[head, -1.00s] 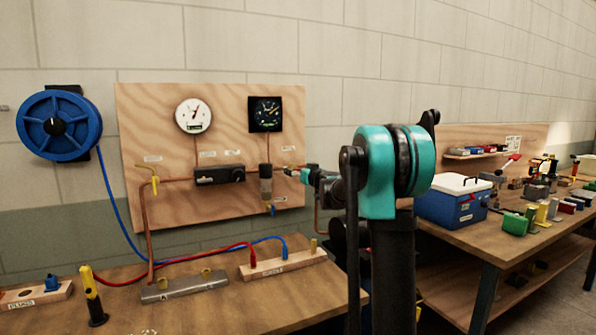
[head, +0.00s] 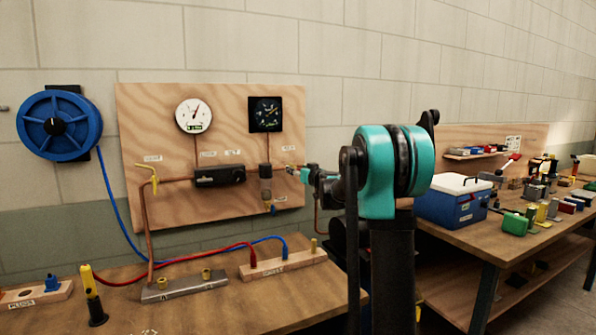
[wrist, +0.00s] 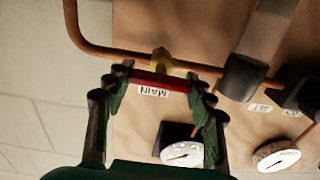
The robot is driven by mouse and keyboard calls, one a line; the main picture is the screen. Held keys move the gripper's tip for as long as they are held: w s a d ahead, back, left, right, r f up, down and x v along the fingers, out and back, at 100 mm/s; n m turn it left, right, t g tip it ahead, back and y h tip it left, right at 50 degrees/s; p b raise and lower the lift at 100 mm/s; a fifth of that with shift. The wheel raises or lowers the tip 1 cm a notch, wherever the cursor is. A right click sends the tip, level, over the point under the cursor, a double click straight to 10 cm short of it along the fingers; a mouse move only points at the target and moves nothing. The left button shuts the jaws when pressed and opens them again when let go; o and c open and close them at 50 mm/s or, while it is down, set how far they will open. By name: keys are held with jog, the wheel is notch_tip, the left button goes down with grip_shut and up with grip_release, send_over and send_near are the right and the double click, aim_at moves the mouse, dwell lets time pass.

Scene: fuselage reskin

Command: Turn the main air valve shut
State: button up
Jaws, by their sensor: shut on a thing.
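The main air valve has a brass body (wrist: 160,60) on a copper pipe and a red bar handle (wrist: 162,81). The label "MAIN" (wrist: 152,92) shows upside down beside it in the wrist view. My gripper (wrist: 160,76) is shut on the red handle, one finger at each end. The handle lies roughly along the pipe (wrist: 100,52). In the head view my gripper (head: 302,173) is at the right edge of the plywood panel (head: 225,205), and it and my arm largely hide the valve.
A white gauge (head: 193,115) and a dark gauge (head: 265,114) hang on the panel. A dark regulator (head: 219,175) and a filter (head: 265,185) sit on the pipe, close to my gripper. The bench (head: 230,305) below holds manifolds with red and blue hoses. A blue cooler (head: 452,205) stands right.

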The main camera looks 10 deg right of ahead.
jog(key=m, duration=0.4)
jog(key=shift+d, duration=0.1)
jog(key=m, duration=0.4)
jog(key=shift+d+m, duration=0.1)
jog(key=shift+m, duration=0.3)
jog(key=m, duration=0.4)
jog(key=shift+f+m, duration=0.15)
jog(key=shift+m, duration=2.15)
jog(key=shift+f, duration=0.1)
jog(key=o, duration=1.2)
